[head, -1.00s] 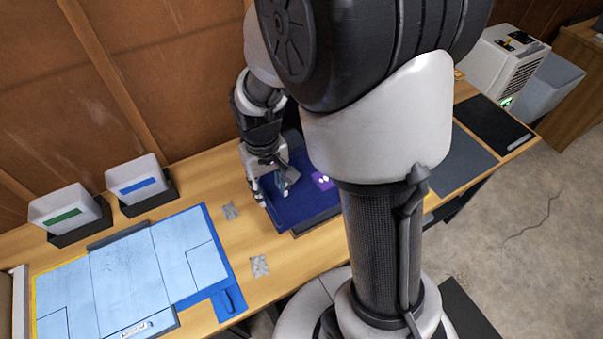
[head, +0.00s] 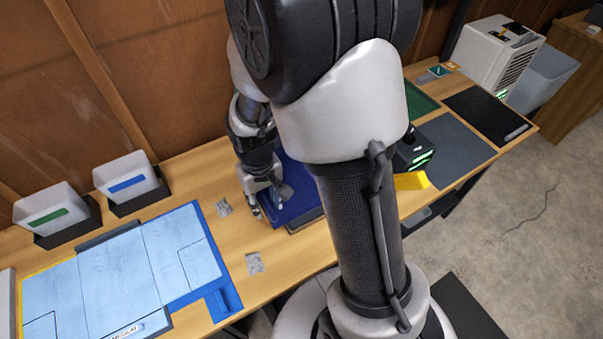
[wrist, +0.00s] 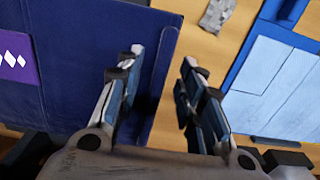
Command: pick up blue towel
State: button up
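A dark blue, cloth-like flat piece (head: 290,208), which appears to be the blue towel, lies on the table beneath my gripper, partly hidden behind my arm. In the wrist view the dark blue piece (wrist: 60,95) fills the left side, with a purple patch with white diamonds on it. My gripper (wrist: 160,65) is open and looks empty. Its left finger is over the dark blue piece and its right finger is over bare wood, with the piece's right edge between them. I cannot tell whether the fingers touch it.
A blue mat (head: 222,300) with light blue panels (head: 110,280) lies to the left. Two white bins (head: 127,176) stand behind it. Small grey patches (head: 255,263) lie on the wood. A yellow piece (head: 411,181), a grey mat (head: 450,150) and a white machine (head: 490,55) are at the right.

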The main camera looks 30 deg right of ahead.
grip_shut()
dwell(0.5)
